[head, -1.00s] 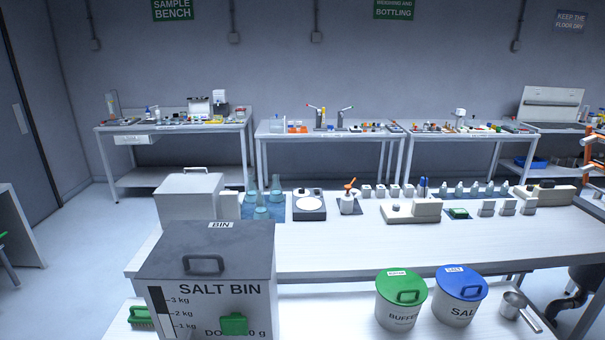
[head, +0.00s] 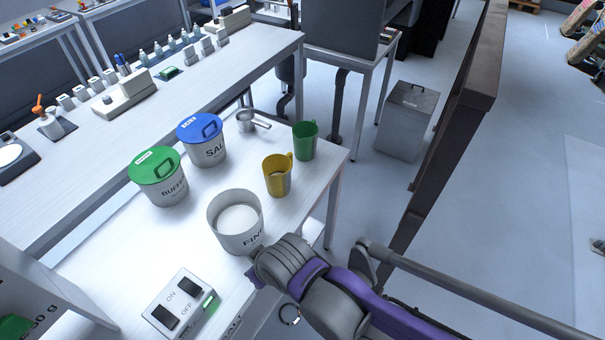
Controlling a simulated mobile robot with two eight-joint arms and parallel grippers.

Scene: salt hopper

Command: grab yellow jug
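The yellow jug (head: 277,175) stands upright on the white table, its handle toward the upper right. A green jug (head: 305,141) stands just beyond it to the right. My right gripper (head: 254,267) comes in from the lower right, in front of the white tub marked FINE (head: 236,222). It is nearer the camera than the yellow jug and apart from it. The arm hides most of its fingers, so whether they are open or shut is unclear. My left gripper is out of view.
The FINE tub, holding white material, stands between gripper and jug. An ON/OFF switch box (head: 180,303) is at the front. The table's right edge is close by.

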